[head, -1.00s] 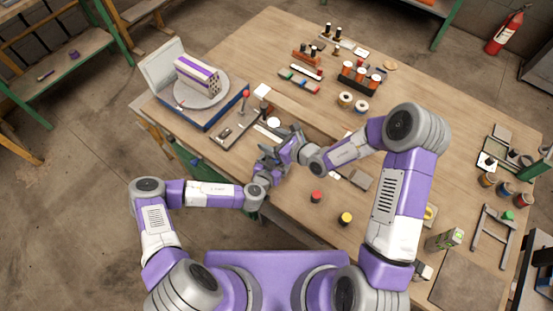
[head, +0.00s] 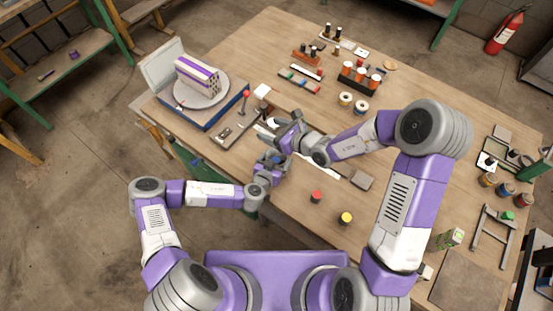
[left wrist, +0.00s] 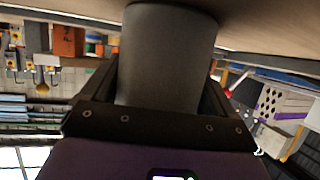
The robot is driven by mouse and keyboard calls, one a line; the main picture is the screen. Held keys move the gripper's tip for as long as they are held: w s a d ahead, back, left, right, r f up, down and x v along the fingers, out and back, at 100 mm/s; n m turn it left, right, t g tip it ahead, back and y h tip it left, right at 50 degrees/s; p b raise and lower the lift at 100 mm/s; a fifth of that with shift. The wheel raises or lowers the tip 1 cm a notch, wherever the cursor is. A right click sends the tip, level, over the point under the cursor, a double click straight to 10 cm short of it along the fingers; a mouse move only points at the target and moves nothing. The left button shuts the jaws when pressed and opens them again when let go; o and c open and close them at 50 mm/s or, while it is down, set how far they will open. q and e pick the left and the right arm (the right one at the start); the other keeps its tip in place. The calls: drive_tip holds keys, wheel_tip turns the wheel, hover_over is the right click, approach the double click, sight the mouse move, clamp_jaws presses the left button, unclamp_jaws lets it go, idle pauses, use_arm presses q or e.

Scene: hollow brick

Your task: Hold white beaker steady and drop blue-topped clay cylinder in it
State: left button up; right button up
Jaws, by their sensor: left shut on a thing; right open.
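My left gripper (head: 272,171) is shut on the beaker (left wrist: 167,60), a pale cylinder that looks grey in shadow and fills the space between the fingers in the left wrist view. In the head view the beaker is mostly hidden by the jaws. A small blue patch, seemingly the blue top of the clay cylinder (head: 276,159), shows between the left jaws, apparently within the beaker's mouth. How deep it sits I cannot tell. My right gripper (head: 278,127) is open, just beyond and apart from the left gripper, with nothing visible in its jaws.
A red-topped cylinder (head: 316,196) and a yellow-topped cylinder (head: 346,218) stand near the table's front edge. A grey block (head: 362,180) lies right of my grippers.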

use_arm(q)
drive_tip(key=o, duration=1)
drive_tip(key=shift+o, duration=0.2)
drive_tip(key=v, duration=1.2)
drive_tip(key=shift+r, duration=0.1)
